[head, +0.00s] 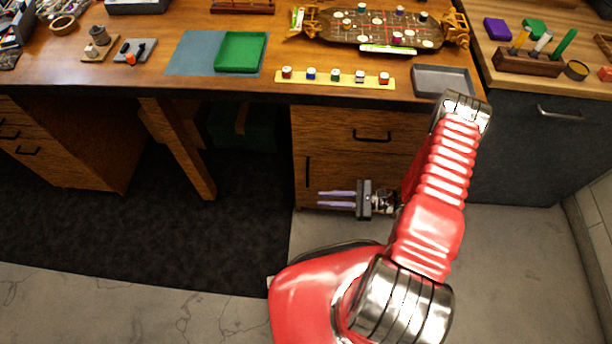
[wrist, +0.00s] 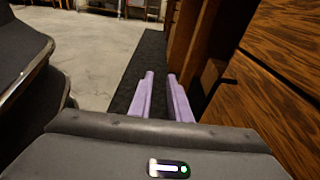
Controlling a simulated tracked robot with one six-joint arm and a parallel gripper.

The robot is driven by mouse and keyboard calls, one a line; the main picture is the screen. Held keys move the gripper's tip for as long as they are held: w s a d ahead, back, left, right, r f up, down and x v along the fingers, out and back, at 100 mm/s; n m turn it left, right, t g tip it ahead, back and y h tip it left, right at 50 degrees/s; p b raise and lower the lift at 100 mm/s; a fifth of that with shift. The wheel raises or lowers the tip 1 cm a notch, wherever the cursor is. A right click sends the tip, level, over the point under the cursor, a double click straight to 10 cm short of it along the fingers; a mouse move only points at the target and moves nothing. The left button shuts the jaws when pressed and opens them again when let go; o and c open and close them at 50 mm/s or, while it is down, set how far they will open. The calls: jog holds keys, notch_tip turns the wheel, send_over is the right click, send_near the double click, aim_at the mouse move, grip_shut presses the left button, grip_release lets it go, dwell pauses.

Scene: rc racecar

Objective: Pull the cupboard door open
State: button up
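The wooden cupboard door (head: 340,172) is under the desk, below a drawer (head: 335,125) with a dark handle. It looks closed. Its dark vertical handle (head: 308,172) is near the door's left edge. My gripper (head: 319,198) is low in front of the door, its two purple fingers pointing left. In the head view the fingertips appear just below and right of the handle, and I cannot tell how far they stand from the door. In the wrist view my gripper (wrist: 160,76) shows a gap between the fingers with nothing in it. Wood fronts (wrist: 275,75) run close along its right.
The desk top (head: 140,82) above holds a green tray (head: 241,52), a game board and small parts. A dark cabinet (head: 525,150) with a metal handle stands at the right. An open knee space with dark carpet (head: 225,240) is left of the cupboard.

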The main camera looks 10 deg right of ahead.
aim_at(308, 175)
jog(key=w+d+f+m+t+h, duration=0.4)
jog(key=d+f+m+t, duration=0.1)
jog(key=f+t, duration=0.3)
jog(key=shift+m+t, duration=0.4)
jog(key=shift+m, duration=0.5)
jog(key=shift+w, duration=0.15)
jog(key=shift+x, duration=6.85)
grip_shut()
